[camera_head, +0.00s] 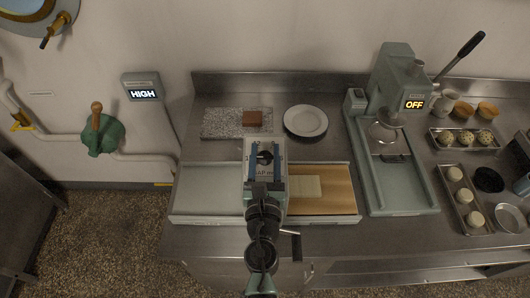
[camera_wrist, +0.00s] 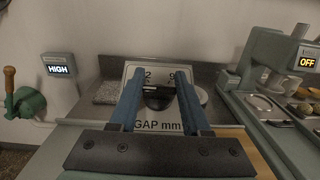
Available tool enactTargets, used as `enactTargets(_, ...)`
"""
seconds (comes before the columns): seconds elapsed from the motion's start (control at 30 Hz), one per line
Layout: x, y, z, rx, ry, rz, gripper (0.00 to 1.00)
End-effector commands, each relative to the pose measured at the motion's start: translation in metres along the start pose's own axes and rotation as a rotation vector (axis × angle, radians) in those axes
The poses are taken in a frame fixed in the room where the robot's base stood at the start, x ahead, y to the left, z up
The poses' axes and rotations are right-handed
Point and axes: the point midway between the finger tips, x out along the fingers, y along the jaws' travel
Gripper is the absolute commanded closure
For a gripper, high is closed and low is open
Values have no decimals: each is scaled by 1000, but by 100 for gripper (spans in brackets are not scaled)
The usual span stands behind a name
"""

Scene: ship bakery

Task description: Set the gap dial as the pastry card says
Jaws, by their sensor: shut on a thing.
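The gap dial's black knob (camera_head: 265,157) sits on a pale panel (camera_head: 247,150) on top of the sheeter in the middle of the counter. In the wrist view the knob (camera_wrist: 158,99) stands between my blue fingers, and the panel (camera_wrist: 160,72) reads "GAP mm" below it. A "2" shows at its upper left; another numeral at upper right is partly covered by a finger. My gripper (camera_head: 265,153) is shut on the knob, and its fingers also show in the wrist view (camera_wrist: 160,88). The knob's exact setting is unclear. I cannot make out a pastry card.
The sheeter's beds lie either side, a pale one (camera_head: 207,190) left and a wooden one (camera_head: 335,190) with a pale square right. A plate (camera_head: 305,121) and speckled slab (camera_head: 222,123) are behind. A press (camera_head: 400,80) reading "OFF" and trays stand right; a "HIGH" sign (camera_head: 143,94) is left.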

Motion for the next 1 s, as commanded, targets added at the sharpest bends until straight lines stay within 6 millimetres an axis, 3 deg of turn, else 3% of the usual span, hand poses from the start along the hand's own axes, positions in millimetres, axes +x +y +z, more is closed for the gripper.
enactTargets(0.37,0,1,1,100,0,-172,100)
enactTargets(1.0,1,0,0,404,-2,-693,100)
